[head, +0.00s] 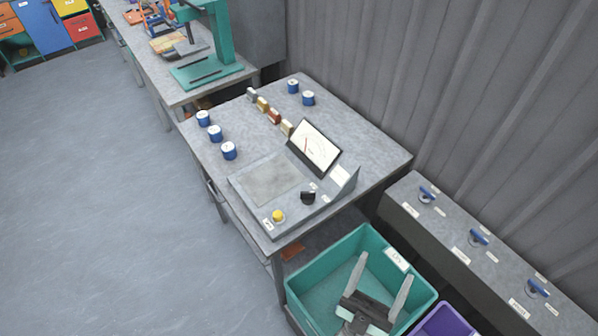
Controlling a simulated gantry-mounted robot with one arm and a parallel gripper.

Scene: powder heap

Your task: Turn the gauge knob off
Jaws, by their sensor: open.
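The gauge panel (245,190) is a grey sloped box on the metal table. A black knob (308,197) sits on its near right part. A white dial gauge (316,146) with a red needle stands tilted at the panel's back. The way the knob points is too small to tell. My gripper (383,267) is open and empty, with its two fingers apart. It appears in front of the teal bin, below and to the right of the knob, and touches nothing on the panel.
A yellow button (278,215) is on the panel's near corner. Blue cylinders (214,133) and small blocks (273,116) stand on the table. A teal bin (303,297) and a purple bin (448,322) are in front. A grey ledge with blue valve handles (478,237) runs along the right.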

